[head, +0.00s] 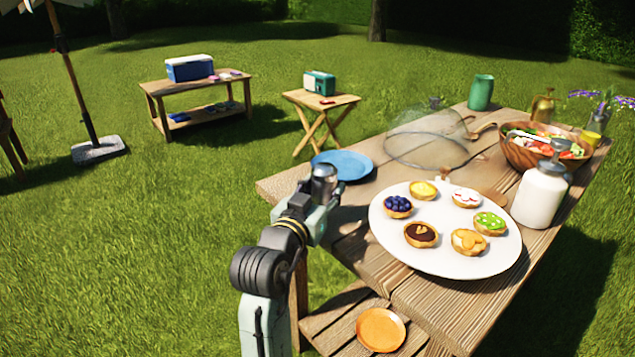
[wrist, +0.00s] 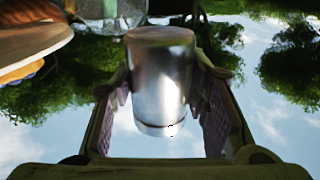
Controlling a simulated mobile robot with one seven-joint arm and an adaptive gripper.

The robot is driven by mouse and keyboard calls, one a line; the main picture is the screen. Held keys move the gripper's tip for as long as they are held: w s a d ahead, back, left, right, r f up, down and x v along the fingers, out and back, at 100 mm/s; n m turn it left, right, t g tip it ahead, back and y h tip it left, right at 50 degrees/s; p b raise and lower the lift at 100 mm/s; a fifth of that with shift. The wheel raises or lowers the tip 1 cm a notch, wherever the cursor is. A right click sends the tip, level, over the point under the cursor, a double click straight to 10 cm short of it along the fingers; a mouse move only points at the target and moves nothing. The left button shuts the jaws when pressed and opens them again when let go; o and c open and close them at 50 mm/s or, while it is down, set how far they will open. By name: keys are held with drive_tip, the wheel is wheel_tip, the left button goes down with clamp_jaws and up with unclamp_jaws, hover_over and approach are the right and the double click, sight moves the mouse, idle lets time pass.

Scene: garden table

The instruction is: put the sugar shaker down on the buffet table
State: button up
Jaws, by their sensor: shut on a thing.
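The sugar shaker (head: 324,176) is a small silvery metal cylinder, and it looks upright in the head view. My gripper (head: 321,194) is shut on it. In the wrist view the shaker (wrist: 160,75) sits between the two finger pads (wrist: 163,112), with sky and trees behind. The large wooden table (head: 358,222), which I take for the buffet table, is on the right of the head view. My gripper is at its near left edge, close to the blue plate. The gap between shaker and tabletop cannot be judged.
A white platter (head: 448,268) of small tarts fills the table's middle. An orange plate (head: 380,330) lies on the bench. Bare planks show left of the platter.

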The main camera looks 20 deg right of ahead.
drive_tip(key=w, duration=0.5)
drive_tip(key=shift+w+d+f+p, duration=0.15)
drive_tip(key=shift+w+d+p, duration=0.05)
drive_tip(key=shift+d+p, duration=0.15)
drive_tip(key=shift+f, duration=1.75)
drive_tip(key=shift+f, duration=0.2)
drive_tip(key=o, duration=1.2)
drive_tip(key=shift+o, duration=0.2)
drive_tip(key=shift+r+p, duration=0.35)
drive_tip(key=shift+p, duration=0.05)
drive_tip(key=b+v, duration=0.2)
drive_tip(key=v, duration=1)
drive_tip(key=shift+f+b, duration=0.15)
drive_tip(key=shift+b, duration=0.2)
